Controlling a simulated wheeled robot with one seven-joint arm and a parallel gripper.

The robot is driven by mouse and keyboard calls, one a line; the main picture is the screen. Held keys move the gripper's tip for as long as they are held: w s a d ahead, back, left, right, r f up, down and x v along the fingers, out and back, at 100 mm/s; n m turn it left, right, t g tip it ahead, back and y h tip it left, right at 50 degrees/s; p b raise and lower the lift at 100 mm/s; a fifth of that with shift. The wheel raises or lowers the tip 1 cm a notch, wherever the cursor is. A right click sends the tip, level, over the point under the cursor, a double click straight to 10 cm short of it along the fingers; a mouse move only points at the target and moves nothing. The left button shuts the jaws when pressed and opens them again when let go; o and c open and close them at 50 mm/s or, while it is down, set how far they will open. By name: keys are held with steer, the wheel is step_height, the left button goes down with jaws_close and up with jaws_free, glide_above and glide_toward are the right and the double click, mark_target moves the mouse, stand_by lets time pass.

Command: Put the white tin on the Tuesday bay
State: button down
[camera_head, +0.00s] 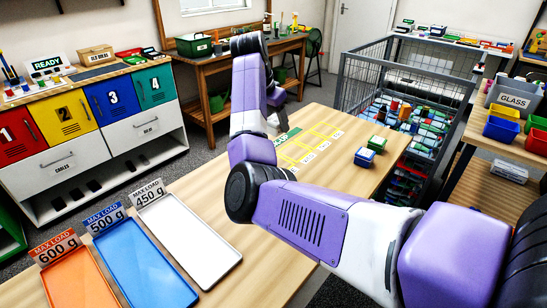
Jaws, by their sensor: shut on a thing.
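My gripper (277,121) hangs low over the far left part of the wooden table, mostly hidden behind my own arm. It is shut on a small pale thing, which fits the white tin; little of it shows. Just right of it, yellow-outlined bays (318,137) with small white labels lie on the table. The labels are too small to read, so I cannot tell which is Tuesday. I cannot tell how high the gripper is above the table.
A green tin (377,143) and a blue tin (364,157) sit right of the bays. Orange (75,283), blue (143,270) and white (190,240) trays lie front left. A wire cage (400,62) of boxes stands beyond the table's right edge. The table middle is clear.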

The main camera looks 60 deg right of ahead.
step_height(320, 180, down, 13)
stand_by(0.5)
steer(key=shift+f, duration=0.15)
steer(key=c, duration=0.6)
jaws_free()
steer(key=shift+s, duration=0.1)
steer(key=v, duration=1.2)
steer(key=shift+a, duration=0.1)
